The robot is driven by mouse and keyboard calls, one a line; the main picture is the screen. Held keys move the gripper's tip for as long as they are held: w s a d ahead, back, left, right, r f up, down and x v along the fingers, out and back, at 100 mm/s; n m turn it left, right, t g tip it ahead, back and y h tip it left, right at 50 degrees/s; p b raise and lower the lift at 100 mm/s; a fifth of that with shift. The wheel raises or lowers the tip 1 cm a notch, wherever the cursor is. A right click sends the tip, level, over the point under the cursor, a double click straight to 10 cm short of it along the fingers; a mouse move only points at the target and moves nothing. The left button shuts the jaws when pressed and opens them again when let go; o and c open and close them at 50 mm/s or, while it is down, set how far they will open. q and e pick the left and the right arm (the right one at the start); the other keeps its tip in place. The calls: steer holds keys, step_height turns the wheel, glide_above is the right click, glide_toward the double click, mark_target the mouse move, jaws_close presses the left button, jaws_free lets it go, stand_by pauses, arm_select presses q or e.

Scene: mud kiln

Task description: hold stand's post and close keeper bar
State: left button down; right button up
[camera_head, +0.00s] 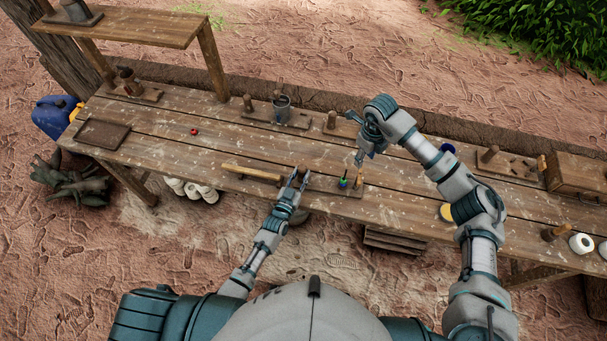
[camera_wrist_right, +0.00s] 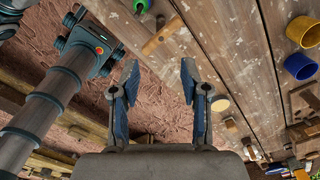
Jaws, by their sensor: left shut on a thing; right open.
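A small wooden stand (camera_head: 325,187) lies at the front edge of the bench. A green-topped piece (camera_head: 343,183) and a short pale wooden peg (camera_head: 360,178) are on its right part. The peg also shows in the right wrist view (camera_wrist_right: 162,36). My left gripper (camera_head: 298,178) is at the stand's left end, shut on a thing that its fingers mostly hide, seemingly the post. My right gripper (camera_head: 359,158) is open and empty, above the bench just behind the peg. Its spread fingers show in the wrist view (camera_wrist_right: 158,80). I cannot tell the keeper bar's position.
A pale wooden bar (camera_head: 250,173) lies left of my left gripper. The bench (camera_head: 165,150) has bare room at left.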

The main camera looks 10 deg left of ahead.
mark_target(361, 174)
steer(key=o, duration=0.8)
steer(key=shift+a, duration=0.2)
steer(key=shift+c, duration=0.2)
steer(key=shift+o, duration=0.3)
steer(key=n, duration=0.2)
steer(key=d+r+n, duration=0.1)
steer(key=shift+w+r+n, duration=0.1)
steer(key=shift+n, duration=0.3)
step_height(361, 174, down, 10)
steer(key=n, duration=0.4)
steer(key=shift+r, duration=0.15)
steer(key=shift+d+f, duration=0.2)
steer(key=shift+f, duration=0.45)
steer(key=shift+a, duration=0.15)
steer(key=shift+a, duration=0.2)
steer(key=c, duration=1)
